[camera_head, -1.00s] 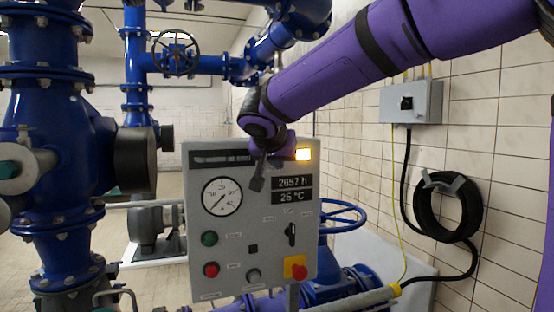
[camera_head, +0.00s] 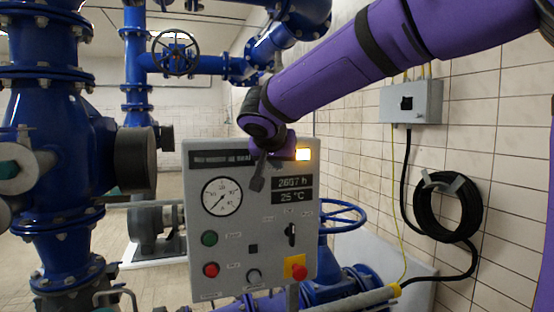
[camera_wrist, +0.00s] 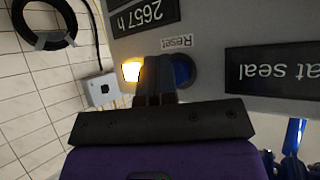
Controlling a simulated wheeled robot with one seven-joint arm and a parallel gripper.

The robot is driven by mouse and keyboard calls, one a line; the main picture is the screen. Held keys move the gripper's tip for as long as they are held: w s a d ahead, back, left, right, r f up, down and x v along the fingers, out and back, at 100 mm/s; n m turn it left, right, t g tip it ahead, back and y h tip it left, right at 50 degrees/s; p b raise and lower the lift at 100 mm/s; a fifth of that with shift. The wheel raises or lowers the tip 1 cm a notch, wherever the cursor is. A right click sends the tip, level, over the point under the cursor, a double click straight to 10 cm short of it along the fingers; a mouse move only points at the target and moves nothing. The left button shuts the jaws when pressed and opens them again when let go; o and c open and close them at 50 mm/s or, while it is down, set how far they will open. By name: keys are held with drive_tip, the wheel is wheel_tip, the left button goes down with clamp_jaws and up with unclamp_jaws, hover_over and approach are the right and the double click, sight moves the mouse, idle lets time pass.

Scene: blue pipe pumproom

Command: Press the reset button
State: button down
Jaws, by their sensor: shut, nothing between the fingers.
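The grey control panel (camera_head: 220,265) stands in the middle of the head view. In the wrist view, which shows the panel upside down, a white "Reset" label (camera_wrist: 176,42) sits beside a round blue button (camera_wrist: 182,71). My gripper (camera_wrist: 155,62) is shut and empty, with its fingertips over the panel face between the blue button and a lit yellow lamp (camera_wrist: 131,70). The fingers overlap the button's edge in the picture; I cannot tell whether they touch it. In the head view my gripper (camera_head: 257,178) is at the panel's upper part, and the wrist hides the button.
The panel also has a gauge (camera_head: 222,196), a green button (camera_head: 209,238), a red button (camera_head: 211,270) and a red knob on yellow (camera_head: 296,268). Large blue pipes (camera_head: 60,150) stand left. A wall box (camera_head: 411,102) and hose coil (camera_head: 447,206) are right.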

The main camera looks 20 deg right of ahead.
drive_tip(key=shift+w, duration=0.5)
drive_tip(key=shift+s, duration=0.15)
idle(0.4)
drive_tip(key=shift+s, duration=0.35)
drive_tip(key=s, duration=0.6)
idle(0.5)
idle(0.6)
